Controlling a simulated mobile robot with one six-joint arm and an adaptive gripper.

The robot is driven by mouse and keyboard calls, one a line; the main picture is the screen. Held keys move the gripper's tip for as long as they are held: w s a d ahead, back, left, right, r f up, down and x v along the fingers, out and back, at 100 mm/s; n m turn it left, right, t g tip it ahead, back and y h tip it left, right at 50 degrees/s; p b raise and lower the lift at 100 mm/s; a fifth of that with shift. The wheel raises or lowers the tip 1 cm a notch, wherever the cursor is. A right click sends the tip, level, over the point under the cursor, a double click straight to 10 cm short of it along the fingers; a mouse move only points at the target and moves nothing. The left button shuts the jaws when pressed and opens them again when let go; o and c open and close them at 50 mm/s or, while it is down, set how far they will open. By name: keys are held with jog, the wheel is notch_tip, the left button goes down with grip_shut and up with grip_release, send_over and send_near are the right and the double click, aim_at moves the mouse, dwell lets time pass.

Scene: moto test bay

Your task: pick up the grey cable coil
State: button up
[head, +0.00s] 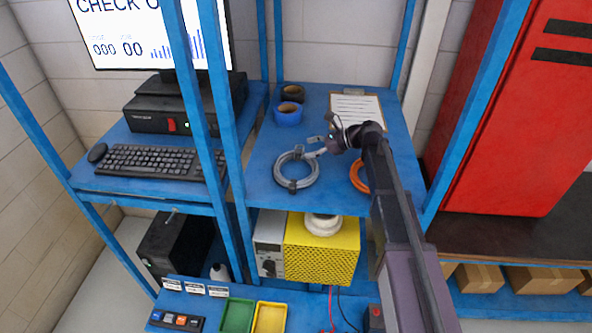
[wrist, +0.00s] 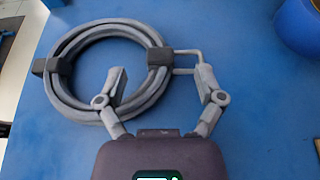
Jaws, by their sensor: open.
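The grey cable coil (head: 281,173) lies flat on the blue shelf in the head view, with dark clips on two sides. In the wrist view the coil (wrist: 61,88) fills the upper left, with a bent loose end on its right side. My gripper (head: 318,146) is at the coil's right edge. In the wrist view my gripper (wrist: 160,76) is open, with the coil's right-hand dark clip (wrist: 160,57) between and just beyond its fingertips. The left finger overlaps the coil's ring in the picture. Whether either finger touches the coil I cannot tell.
A blue tape roll (head: 288,114) and a dark roll (head: 293,93) stand behind on the shelf, with a clipboard (head: 357,108) at the back right. An orange coil (head: 358,176) lies right of the grey one, partly behind my arm. A blue upright (head: 226,120) borders the shelf's left.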

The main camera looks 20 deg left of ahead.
aim_at(299, 151)
jog(key=shift+b+x, duration=0.65)
jog(key=shift+x, duration=1.35)
grip_shut()
